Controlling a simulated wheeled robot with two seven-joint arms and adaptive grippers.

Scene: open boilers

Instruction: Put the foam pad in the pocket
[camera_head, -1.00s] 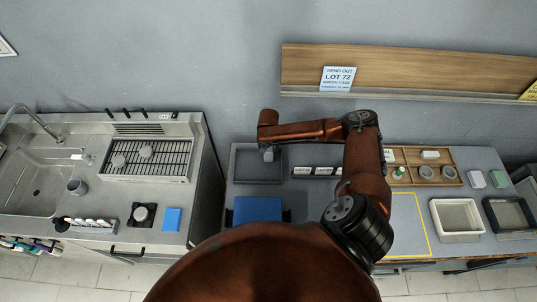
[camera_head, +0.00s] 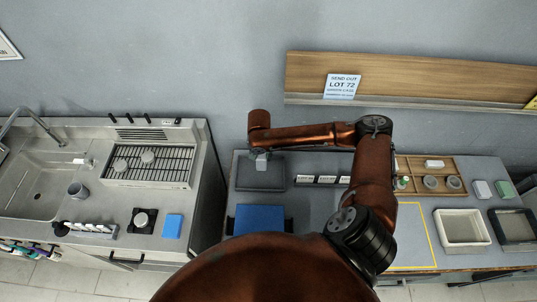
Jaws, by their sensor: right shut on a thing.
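My right arm reaches across the middle bench, and its gripper (camera_head: 262,157) points down over the dark grey tray (camera_head: 246,184). The gripper is shut on a small pale piece, seen only as a light patch below the wrist. I cannot tell for sure that it is the foam pad, or whether it touches the tray. No pocket is clearly marked; the tray is a shallow recess with a raised rim. My left gripper is not in view.
A blue block (camera_head: 260,219) lies in front of the tray. A row of small labelled holders (camera_head: 322,180) is right of it. A wooden divided box (camera_head: 447,172), a white tray (camera_head: 462,228) and a black-framed tray (camera_head: 513,228) stand farther right. The stove bench (camera_head: 150,165) is left.

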